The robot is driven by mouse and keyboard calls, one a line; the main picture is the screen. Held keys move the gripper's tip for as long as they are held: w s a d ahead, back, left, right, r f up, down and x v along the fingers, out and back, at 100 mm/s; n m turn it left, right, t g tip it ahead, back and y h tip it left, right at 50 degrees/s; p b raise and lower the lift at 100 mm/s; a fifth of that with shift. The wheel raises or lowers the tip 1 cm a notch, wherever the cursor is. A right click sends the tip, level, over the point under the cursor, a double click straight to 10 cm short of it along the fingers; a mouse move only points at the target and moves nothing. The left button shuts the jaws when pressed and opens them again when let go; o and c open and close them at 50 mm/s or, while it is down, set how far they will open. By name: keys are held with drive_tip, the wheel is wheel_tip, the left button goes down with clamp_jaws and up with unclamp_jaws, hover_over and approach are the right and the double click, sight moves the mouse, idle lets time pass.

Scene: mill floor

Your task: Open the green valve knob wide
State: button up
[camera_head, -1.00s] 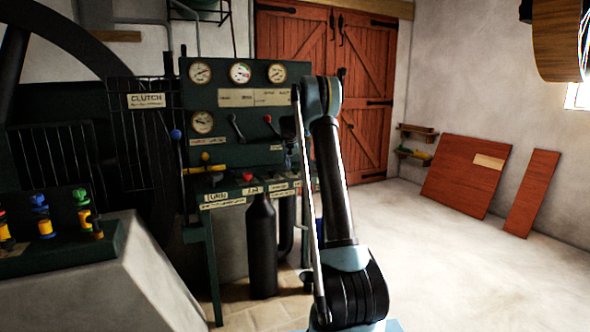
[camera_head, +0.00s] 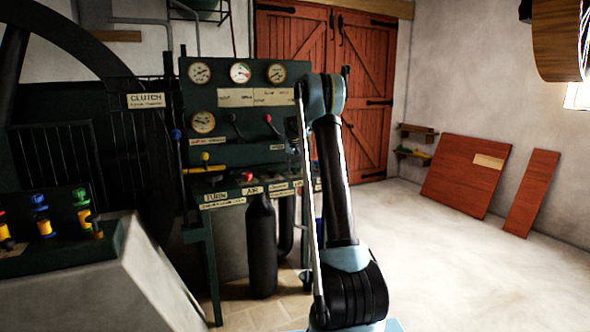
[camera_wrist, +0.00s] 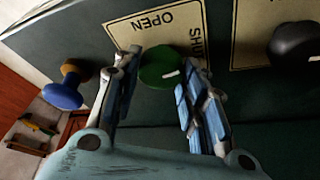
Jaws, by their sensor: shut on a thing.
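The green valve knob (camera_wrist: 160,70) is in the wrist view, round, with a small white mark on its face. It sits on a dark green panel, below an upside-down cream plate (camera_wrist: 155,27) lettered OPEN and SHUT. My gripper (camera_wrist: 163,64) has one blue-padded finger on each side of the knob and is shut on it. The white mark points toward the right finger. In the head view, my arm hides the gripper and the knob.
A blue knob (camera_wrist: 64,92) stands out left of my fingers, and a dark knob (camera_wrist: 294,42) is at right. In the head view, the control panel (camera_head: 228,155) carries gauges and levers. A dark cylinder (camera_head: 261,245) stands below. The floor at right is open.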

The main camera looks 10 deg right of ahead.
drive_tip(key=n+y, duration=0.1)
drive_tip(key=n, duration=0.2)
drive_tip(key=n+y, duration=0.1)
drive_tip(key=n, duration=0.3)
drive_tip(key=shift+d+y, duration=0.2)
drive_tip(key=shift+y, duration=0.2)
drive_tip(key=n+g+y, duration=0.1)
drive_tip(key=n, duration=0.3)
drive_tip(key=shift+w+d+n, duration=0.1)
drive_tip(key=shift+n, duration=0.2)
drive_tip(key=shift+d+n+g+y, duration=0.1)
drive_tip(key=shift+n+g+y, duration=0.5)
drive_tip(key=shift+n, duration=1)
drive_tip(key=shift+w, duration=0.1)
drive_tip(key=o, duration=1)
drive_tip(key=shift+o, duration=0.2)
drive_tip(key=shift+r, duration=0.1)
drive_tip(key=v, duration=1.1)
drive_tip(key=shift+d+r, duration=0.2)
drive_tip(key=shift+r, duration=0.1)
